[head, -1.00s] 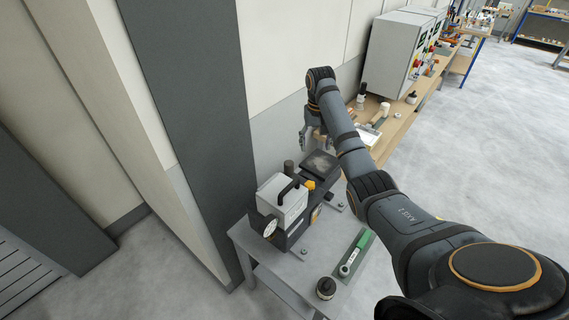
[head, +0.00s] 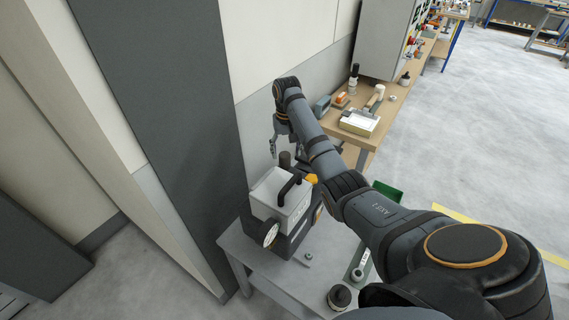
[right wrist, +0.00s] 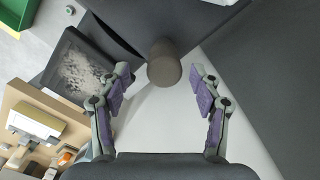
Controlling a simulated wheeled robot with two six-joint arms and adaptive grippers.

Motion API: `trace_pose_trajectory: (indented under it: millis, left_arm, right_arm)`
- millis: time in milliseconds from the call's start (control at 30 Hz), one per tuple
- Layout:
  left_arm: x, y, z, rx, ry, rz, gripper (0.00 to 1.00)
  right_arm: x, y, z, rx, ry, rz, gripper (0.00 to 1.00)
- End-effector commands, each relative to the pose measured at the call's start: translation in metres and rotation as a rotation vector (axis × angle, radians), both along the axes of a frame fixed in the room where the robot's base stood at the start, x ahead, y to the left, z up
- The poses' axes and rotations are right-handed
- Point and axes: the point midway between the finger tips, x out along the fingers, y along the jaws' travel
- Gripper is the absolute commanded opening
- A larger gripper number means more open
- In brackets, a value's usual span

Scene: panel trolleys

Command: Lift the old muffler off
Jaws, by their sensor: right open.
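The old muffler looks to be the short dark grey cylinder (head: 285,159) standing upright at the back of the machine (head: 283,195) on the grey table. In the right wrist view the muffler (right wrist: 163,63) shows between and just beyond the fingertips, with a gap on both sides. My right gripper (right wrist: 161,82) is open and empty, its purple-padded fingers apart. In the head view my right gripper (head: 284,146) hangs just above and behind the muffler, partly hidden by its own arm. My left gripper is not in view.
A dark pillar (head: 165,150) and wall stand close on the left. A wooden bench (head: 385,118) with tools lies behind. A dusty dark tray (right wrist: 80,70) shows in the right wrist view.

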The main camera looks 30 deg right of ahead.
Motion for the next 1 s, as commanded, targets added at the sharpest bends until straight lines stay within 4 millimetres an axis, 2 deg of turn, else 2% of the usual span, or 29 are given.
trace_pose_trajectory:
  millis: [100, 267, 400, 533, 800, 1000]
  left_arm:
    - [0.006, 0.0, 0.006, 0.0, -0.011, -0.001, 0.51]
    - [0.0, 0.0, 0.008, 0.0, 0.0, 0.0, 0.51]
    - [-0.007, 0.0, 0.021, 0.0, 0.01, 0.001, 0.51]
    - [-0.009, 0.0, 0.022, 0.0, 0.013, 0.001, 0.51]
    - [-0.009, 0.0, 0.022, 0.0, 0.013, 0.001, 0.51]
    - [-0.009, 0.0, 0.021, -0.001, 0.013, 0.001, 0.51]
  right_arm:
    - [0.0, 0.0, -0.007, 0.0, -0.002, 0.0, 0.65]
    - [0.001, 0.001, -0.012, 0.001, 0.0, 0.0, 0.65]
    - [0.003, 0.004, -0.034, 0.002, 0.001, 0.0, 0.65]
    - [0.003, 0.004, -0.054, 0.0, 0.0, 0.0, 0.65]
    - [0.004, 0.004, -0.061, 0.0, -0.003, 0.001, 0.65]
    - [0.004, 0.004, -0.06, 0.0, -0.003, 0.0, 0.39]
